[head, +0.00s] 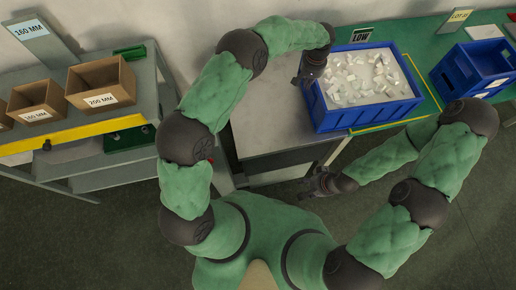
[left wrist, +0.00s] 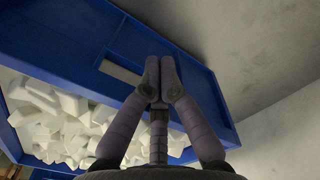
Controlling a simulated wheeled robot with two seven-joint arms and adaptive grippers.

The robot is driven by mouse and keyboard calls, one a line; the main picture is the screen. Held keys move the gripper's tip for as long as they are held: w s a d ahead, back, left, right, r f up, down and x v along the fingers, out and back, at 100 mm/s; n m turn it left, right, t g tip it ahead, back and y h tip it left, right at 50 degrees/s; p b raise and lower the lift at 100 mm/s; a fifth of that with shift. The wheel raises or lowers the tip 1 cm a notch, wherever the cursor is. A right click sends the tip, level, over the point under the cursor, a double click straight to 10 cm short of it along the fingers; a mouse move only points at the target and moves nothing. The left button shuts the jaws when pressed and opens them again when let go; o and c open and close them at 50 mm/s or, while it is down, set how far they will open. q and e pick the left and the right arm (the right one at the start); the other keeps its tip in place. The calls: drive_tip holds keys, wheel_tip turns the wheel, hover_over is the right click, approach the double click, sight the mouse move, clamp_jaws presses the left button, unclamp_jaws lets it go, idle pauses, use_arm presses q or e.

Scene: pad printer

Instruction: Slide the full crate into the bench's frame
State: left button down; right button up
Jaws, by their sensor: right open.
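The full blue crate (head: 372,114) holds many white pieces and stands at the bench's left end, beside the grey surface (head: 268,112). A yellow outline (head: 430,92) on the green bench top shows along the crate's right and front sides; the crate hides the rest. My left gripper (head: 308,72) is at the crate's left wall. In the left wrist view its fingertips (left wrist: 160,78) meet in front of the crate's end wall (left wrist: 195,85), near the handle slot; contact is unclear. My right gripper (head: 313,184) is open and empty, low in front of the bench.
A second blue crate (head: 466,88) stands farther right on the green bench. Cardboard boxes (head: 100,84) sit on a separate bench at the left. Green bench top shows between the crates.

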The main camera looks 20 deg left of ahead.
sight(338, 75)
use_arm(q)
drive_tip(key=shift+w+d+r, duration=0.1)
drive_tip(key=shift+w+d, duration=0.55)
drive_tip(key=shift+d, duration=0.35)
drive_tip(key=shift+w+d, duration=0.6)
drive_tip(key=shift+d, duration=0.45)
drive_tip(key=shift+w+d+r, duration=0.1)
drive_tip(key=shift+w+d, duration=0.55)
drive_tip(key=shift+d, duration=0.35)
drive_tip(key=shift+w+d, duration=0.55)
drive_tip(key=shift+d, duration=0.4)
drive_tip(key=shift+w+d, duration=0.55)
drive_tip(key=shift+d, duration=0.35)
